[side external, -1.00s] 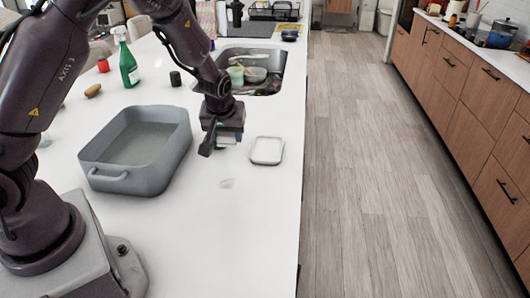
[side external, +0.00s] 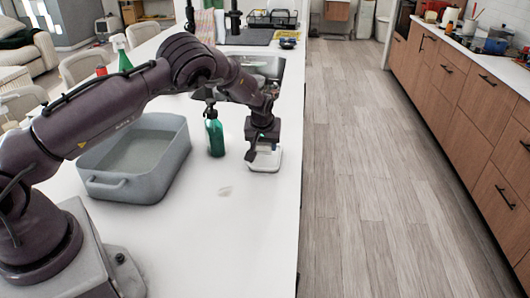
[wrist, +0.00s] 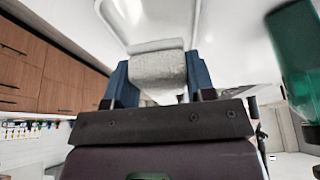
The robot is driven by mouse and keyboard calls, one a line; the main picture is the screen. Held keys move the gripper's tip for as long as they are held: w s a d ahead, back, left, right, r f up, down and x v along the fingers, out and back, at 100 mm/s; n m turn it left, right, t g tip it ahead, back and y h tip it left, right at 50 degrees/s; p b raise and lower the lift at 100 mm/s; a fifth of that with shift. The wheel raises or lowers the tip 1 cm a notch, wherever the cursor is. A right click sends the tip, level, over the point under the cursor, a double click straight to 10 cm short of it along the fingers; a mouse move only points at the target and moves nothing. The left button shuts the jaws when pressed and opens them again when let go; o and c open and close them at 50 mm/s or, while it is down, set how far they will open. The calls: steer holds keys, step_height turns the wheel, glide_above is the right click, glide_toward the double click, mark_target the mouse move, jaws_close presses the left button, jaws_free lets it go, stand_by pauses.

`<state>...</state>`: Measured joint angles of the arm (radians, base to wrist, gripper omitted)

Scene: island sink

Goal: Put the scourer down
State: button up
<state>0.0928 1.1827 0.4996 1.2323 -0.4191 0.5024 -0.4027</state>
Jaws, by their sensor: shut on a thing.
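My gripper (side external: 262,146) is over the small white tray (side external: 265,167) near the right edge of the counter. In the wrist view, my gripper's blue fingers (wrist: 157,82) are shut on the scourer (wrist: 158,68), a pale grey, rough-looking block. The white tray also shows in the wrist view (wrist: 205,20), beyond the scourer. In the side view the scourer is mostly hidden by the gripper, so I cannot tell whether it touches the tray.
A green pump bottle (side external: 214,134) stands just left of my gripper; it also shows in the wrist view (wrist: 298,55). A grey basin (side external: 160,185) sits further left. The sink (side external: 262,66) is behind my arm. The counter in front of the tray is mostly clear.

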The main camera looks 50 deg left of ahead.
mark_target(265, 153)
steer(key=shift+w+f, duration=0.15)
steer(key=shift+f, duration=0.75)
steer(key=shift+w+f, duration=0.1)
steer(key=shift+f, duration=0.8)
steer(key=shift+f, duration=0.1)
steer(key=o, duration=0.7)
steer(key=shift+r, duration=0.5)
steer(key=v, duration=1.1)
steer(key=shift+s+d+r, duration=0.1)
steer(key=shift+s+r, duration=0.1)
